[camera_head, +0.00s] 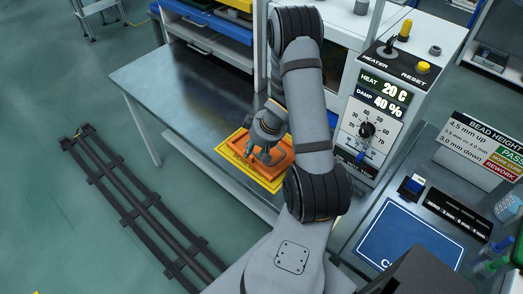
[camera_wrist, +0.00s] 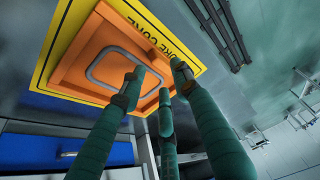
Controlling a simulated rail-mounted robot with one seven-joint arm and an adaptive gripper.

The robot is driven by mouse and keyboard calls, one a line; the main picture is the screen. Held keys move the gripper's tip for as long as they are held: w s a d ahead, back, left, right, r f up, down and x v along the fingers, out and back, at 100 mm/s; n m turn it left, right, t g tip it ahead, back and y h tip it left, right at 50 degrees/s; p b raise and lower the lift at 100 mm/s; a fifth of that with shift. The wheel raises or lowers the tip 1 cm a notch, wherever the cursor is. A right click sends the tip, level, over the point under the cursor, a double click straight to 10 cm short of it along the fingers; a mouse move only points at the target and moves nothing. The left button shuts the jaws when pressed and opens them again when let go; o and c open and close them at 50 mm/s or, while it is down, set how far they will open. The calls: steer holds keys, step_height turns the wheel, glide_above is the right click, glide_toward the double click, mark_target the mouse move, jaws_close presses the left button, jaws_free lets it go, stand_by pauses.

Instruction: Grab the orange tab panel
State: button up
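The orange panel (camera_head: 284,158) lies on a yellow, black-bordered mat (camera_head: 231,148) on the metal bench. In the wrist view the panel (camera_wrist: 78,70) has a grey rounded rectangular outline (camera_wrist: 96,61) on its face. My gripper (camera_head: 262,153) is over the panel in the head view and hides part of it. In the wrist view the three green-sleeved fingers of my gripper (camera_wrist: 160,85) are spread apart, with their tips in front of the panel's right part and edge. Nothing shows between them. I cannot tell whether a tip touches the panel.
The metal bench (camera_head: 185,100) is clear to the left of the mat. A heater control box (camera_head: 375,115) stands right of my arm. A second bench with a blue mat (camera_head: 410,238) and a bead height sign (camera_head: 485,145) is at the right. Dark rails (camera_head: 140,205) lie on the floor.

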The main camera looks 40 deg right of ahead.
steer(key=shift+w+p+x, duration=0.2)
steer(key=shift+p+x, duration=0.1)
steer(key=shift+x, duration=1.4)
steer(key=shift+w+p+x, duration=0.2)
steer(key=shift+p+x, duration=0.1)
steer(key=shift+x, duration=1.4)
steer(key=shift+d+r, duration=0.15)
steer(key=shift+r, duration=0.05)
steer(key=c, duration=0.7)
jaws_close()
